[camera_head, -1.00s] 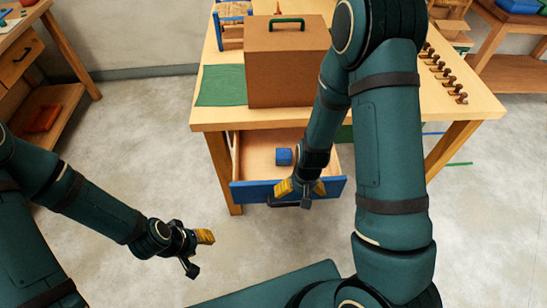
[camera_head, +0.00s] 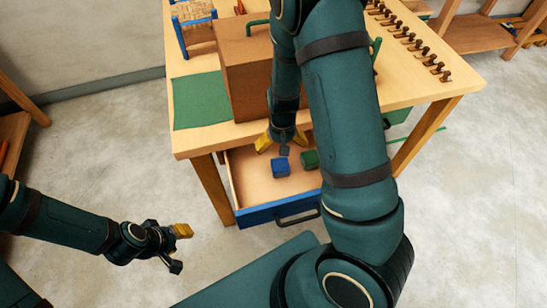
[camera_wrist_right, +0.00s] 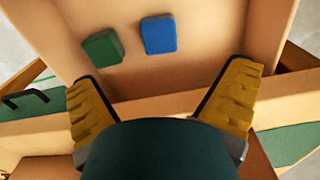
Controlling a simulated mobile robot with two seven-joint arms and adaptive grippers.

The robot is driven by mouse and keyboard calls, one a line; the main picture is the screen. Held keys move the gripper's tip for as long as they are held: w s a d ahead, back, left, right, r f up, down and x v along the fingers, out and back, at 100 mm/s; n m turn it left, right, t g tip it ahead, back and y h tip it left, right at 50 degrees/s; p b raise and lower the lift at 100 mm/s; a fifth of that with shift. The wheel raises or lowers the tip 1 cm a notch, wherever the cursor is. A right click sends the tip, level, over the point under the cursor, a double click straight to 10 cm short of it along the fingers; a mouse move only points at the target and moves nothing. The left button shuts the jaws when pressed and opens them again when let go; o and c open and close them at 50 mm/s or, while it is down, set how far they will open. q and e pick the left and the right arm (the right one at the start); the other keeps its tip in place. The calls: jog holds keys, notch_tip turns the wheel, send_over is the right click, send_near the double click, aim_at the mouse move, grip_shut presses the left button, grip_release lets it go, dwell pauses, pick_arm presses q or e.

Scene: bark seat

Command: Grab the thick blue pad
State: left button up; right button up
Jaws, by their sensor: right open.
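A blue pad (camera_head: 281,167) lies in the open drawer, with a dark green pad (camera_head: 309,160) to its right. In the right wrist view the blue pad (camera_wrist_right: 159,35) and the green pad (camera_wrist_right: 102,47) lie side by side, apart, on the drawer bottom. My right gripper (camera_head: 282,141) is over the back of the drawer, close to the table's front edge. Its yellow fingers (camera_wrist_right: 160,95) are spread wide with nothing between them, and both pads are beyond the tips. My left gripper (camera_head: 179,248) is off to the left, away from the table, fingers apart and empty.
The drawer's blue front (camera_head: 275,209) stands out from the wooden table (camera_head: 425,75). A brown box (camera_head: 244,80) sits on the tabletop above the drawer, beside a green mat (camera_head: 200,100) and a small chair (camera_head: 192,25). Hooks (camera_head: 413,42) line the right side. Floor is clear.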

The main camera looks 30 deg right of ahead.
aim_at(281, 167)
jog(key=f, duration=0.2)
jog(key=f+b, duration=0.1)
jog(key=f, duration=0.2)
jog(key=f+b, duration=0.1)
jog(key=f, duration=0.2)
jog(key=shift+s+f, duration=0.15)
jog(key=shift+s, duration=0.1)
jog(key=shift+w+d+f+b, duration=0.1)
jog(key=shift+f+b, duration=0.4)
jog(key=shift+f, duration=0.8)
jog(key=shift+w+d+f+b, duration=0.1)
jog(key=shift+f+b, duration=0.4)
jog(key=shift+f, duration=0.8)
pick_arm(q)
jog(key=f, duration=0.2)
jog(key=s+f, duration=0.1)
jog(key=f, duration=0.1)
pick_arm(e)
jog(key=shift+a, duration=0.1)
jog(key=c, duration=1)
